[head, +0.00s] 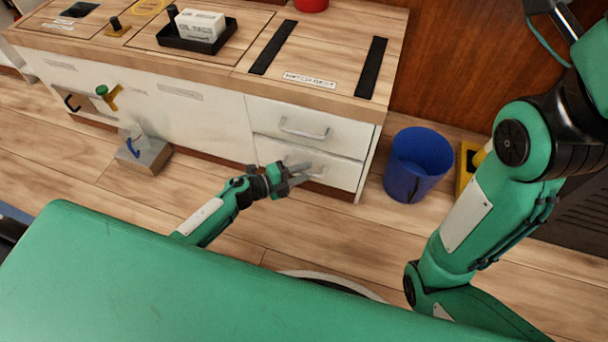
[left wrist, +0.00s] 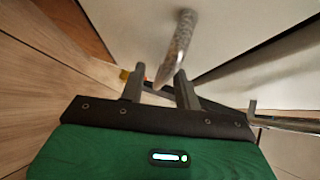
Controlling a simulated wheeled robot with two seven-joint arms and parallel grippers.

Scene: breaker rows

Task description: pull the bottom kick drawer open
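The cabinet's lower right drawer (head: 335,172) has a white front and a metal bar handle (head: 316,169). It looks flush with the cabinet, below another white drawer (head: 280,116). My left gripper (head: 300,173) is at the lower drawer's handle and hides part of it. In the left wrist view my left gripper (left wrist: 160,76) has its two fingers apart, and a metal handle bar (left wrist: 178,42) runs in between them. I see gaps beside the bar, so the fingers do not look clamped on it.
A blue bucket (head: 417,165) stands on the floor right of the cabinet, with a yellow object (head: 467,168) beyond it. A grey block with a blue hook (head: 143,155) sits on the floor at left.

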